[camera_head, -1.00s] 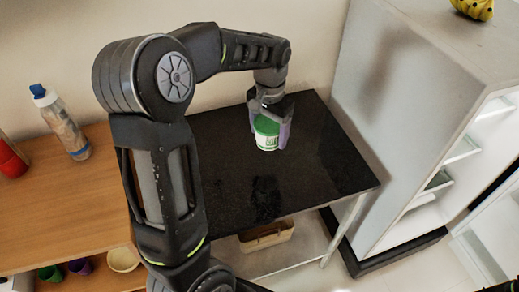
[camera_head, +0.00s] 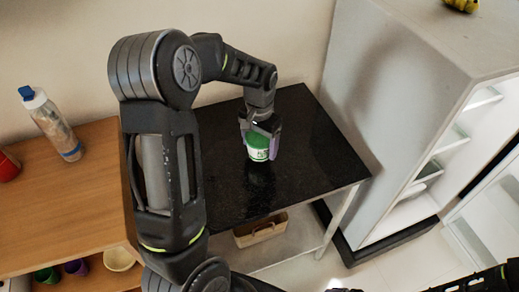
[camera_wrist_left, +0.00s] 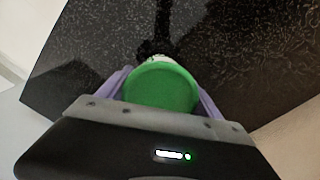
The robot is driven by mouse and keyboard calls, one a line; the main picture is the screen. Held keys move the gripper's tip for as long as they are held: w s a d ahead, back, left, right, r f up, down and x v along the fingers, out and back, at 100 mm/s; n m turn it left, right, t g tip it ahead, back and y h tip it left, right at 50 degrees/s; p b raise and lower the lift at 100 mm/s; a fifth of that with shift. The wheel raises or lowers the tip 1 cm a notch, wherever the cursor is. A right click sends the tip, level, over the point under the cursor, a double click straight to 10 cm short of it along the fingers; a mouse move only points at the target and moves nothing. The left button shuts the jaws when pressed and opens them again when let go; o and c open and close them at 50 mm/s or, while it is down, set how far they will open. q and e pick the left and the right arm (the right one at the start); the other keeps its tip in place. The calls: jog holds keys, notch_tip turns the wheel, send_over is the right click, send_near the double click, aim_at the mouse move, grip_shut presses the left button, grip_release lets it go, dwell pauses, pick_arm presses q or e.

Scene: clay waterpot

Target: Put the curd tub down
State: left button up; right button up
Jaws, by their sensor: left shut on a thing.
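The curd tub (camera_head: 258,152) is a small white tub with green print and a green lid. In the left wrist view its green lid (camera_wrist_left: 161,88) faces the camera between the two purple fingers. My left gripper (camera_head: 262,146) points down and is shut on the tub, over the black countertop (camera_head: 315,150). The tub looks upright and low over or on the counter; I cannot tell whether its base touches. My right gripper is not in view.
A wooden shelf unit (camera_head: 60,215) with a blue-capped bottle (camera_head: 52,124) stands to the left. An open white fridge (camera_head: 400,110) stands to the right. A basket (camera_head: 262,231) sits on the shelf below. The counter around the tub is clear.

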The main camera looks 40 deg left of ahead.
aim_at(260, 136)
pick_arm(q)
jog(key=shift+f, duration=1.4)
jog(key=shift+f, duration=0.2)
jog(key=o, duration=1.8)
jog(key=shift+o, duration=0.2)
jog(key=shift+r, duration=0.1)
notch_tip(260, 136, up, 12)
jog(key=shift+r+b, duration=0.1)
jog(key=shift+b, duration=0.25)
